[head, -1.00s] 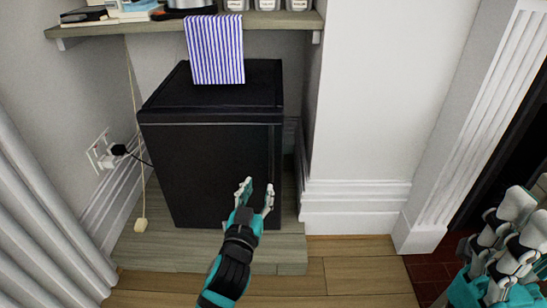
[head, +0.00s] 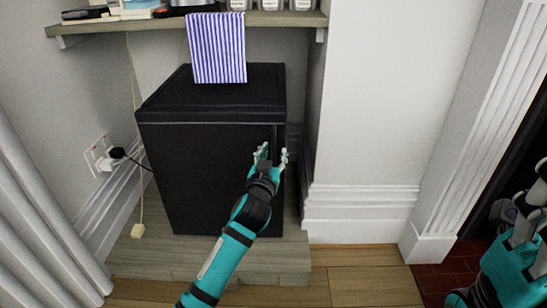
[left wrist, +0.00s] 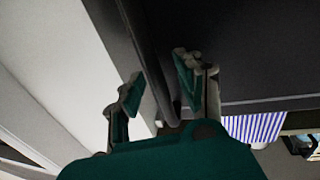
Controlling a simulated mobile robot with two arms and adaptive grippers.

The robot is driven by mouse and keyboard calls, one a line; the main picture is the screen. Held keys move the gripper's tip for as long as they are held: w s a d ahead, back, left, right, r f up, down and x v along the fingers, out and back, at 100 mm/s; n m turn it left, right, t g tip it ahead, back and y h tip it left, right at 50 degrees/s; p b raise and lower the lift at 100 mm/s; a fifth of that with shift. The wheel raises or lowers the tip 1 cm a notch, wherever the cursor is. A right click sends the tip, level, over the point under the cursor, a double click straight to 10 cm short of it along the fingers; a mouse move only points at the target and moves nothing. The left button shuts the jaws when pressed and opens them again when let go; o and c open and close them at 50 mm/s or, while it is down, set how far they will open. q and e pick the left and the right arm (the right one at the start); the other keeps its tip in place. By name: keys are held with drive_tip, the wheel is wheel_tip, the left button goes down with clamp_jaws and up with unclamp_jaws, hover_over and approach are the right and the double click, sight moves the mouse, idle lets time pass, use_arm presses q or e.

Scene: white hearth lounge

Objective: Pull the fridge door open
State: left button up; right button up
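The small black fridge (head: 205,180) stands on a low wooden plinth under a shelf, and its door front looks closed. My left gripper (head: 273,156) is at the upper right of the door front, by its right edge. In the left wrist view the gripper (left wrist: 158,86) has its two fingers apart. A dark upright bar or edge of the fridge (left wrist: 150,45) runs down between the fingers; I cannot tell whether they touch it. The fridge's dark face (left wrist: 250,50) fills the right side there. My right arm's hand is partly in view at the head view's right edge, its fingers unclear.
A striped cloth (head: 217,48) hangs from the shelf (head: 285,19) over the fridge top. A plugged-in socket (head: 100,153) and a cord are on the left. A white wall corner (head: 360,120) stands close to the right. The wooden floor (head: 370,285) in front is clear.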

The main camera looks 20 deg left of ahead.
use_arm(q)
clamp_jaws()
idle(0.3)
drive_tip(key=shift+s, duration=0.15)
